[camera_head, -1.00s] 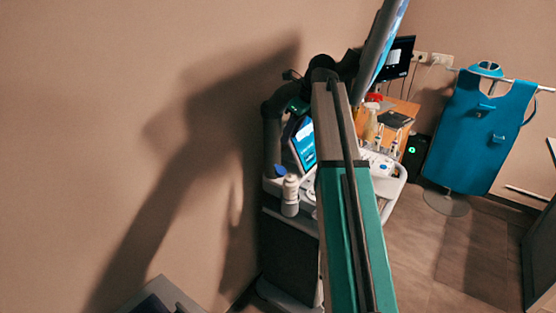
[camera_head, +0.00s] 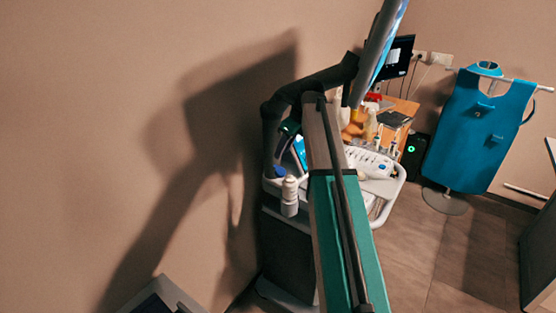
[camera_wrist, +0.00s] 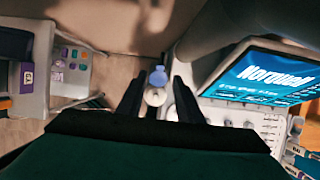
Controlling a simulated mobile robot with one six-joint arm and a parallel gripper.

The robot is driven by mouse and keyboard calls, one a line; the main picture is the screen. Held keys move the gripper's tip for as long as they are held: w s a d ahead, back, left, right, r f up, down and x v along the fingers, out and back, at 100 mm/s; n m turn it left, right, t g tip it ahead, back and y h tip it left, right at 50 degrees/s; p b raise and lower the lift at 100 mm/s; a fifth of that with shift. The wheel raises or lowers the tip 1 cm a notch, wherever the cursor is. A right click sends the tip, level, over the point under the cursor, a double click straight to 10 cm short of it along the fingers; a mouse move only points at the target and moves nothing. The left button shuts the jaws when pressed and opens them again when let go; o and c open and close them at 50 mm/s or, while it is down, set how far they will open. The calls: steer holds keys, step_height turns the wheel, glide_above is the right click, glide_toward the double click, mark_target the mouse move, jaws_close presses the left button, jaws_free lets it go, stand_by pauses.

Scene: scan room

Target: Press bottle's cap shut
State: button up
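A white bottle (camera_head: 289,197) stands upright at the left corner of the cart. Its blue cap (camera_head: 279,171) is flipped open to one side. In the wrist view I look down on the bottle's white top (camera_wrist: 155,97), with the blue cap (camera_wrist: 158,77) beside it. My gripper (camera_wrist: 158,85) has its two dark fingers spread, one on each side of the bottle's top in the picture. Nothing is held, and I cannot tell the height of the fingers above the bottle. In the head view my gripper cannot be made out.
The cart's lit screen (camera_wrist: 268,75) stands close on the right in the wrist view, above its control panel (camera_wrist: 265,128). The wall is close on the left. A grey device (camera_wrist: 72,70) is at the left. A blue apron (camera_head: 482,130) hangs farther right.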

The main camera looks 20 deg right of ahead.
mark_target(275, 166)
steer(key=shift+p+x, duration=0.7)
steer(key=shift+x, duration=2.75)
steer(key=shift+c, duration=0.2)
jaws_close()
